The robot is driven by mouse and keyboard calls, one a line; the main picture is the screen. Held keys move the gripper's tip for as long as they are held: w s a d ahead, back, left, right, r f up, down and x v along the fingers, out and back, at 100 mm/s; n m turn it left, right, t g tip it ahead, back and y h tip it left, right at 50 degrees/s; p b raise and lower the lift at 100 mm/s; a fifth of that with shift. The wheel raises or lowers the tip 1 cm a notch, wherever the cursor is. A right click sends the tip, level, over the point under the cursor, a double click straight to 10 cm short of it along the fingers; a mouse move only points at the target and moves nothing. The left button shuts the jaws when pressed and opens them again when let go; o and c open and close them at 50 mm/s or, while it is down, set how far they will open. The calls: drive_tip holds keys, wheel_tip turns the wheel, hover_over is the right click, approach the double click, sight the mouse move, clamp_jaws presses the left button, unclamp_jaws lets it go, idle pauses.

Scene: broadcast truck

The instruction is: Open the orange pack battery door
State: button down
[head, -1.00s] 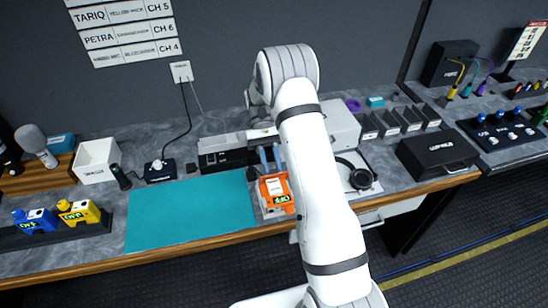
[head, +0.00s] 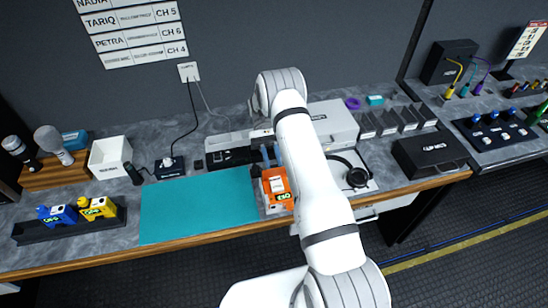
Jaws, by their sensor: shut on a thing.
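The orange pack (head: 276,186) is on the counter at the right end of the teal mat, in the head view. It has a pale panel on its upper part and a small green-lettered display on its lower front. My gripper (head: 270,162) reaches down to the pack's top end, its grey-blue fingers shut there. My arm hides the pack's right side. The battery door cannot be told apart clearly at this size, so which part the fingers hold is unclear.
The teal mat (head: 198,206) is bare. Blue (head: 57,215) and yellow (head: 98,208) packs sit in a dark rack at left. A white bin (head: 109,156) stands behind. Headphones (head: 356,176) and a black clips case (head: 430,153) lie right of my arm.

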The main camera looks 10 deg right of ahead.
drive_tip(key=c, duration=1.2)
unclamp_jaws()
drive_tip(key=shift+c, duration=0.2)
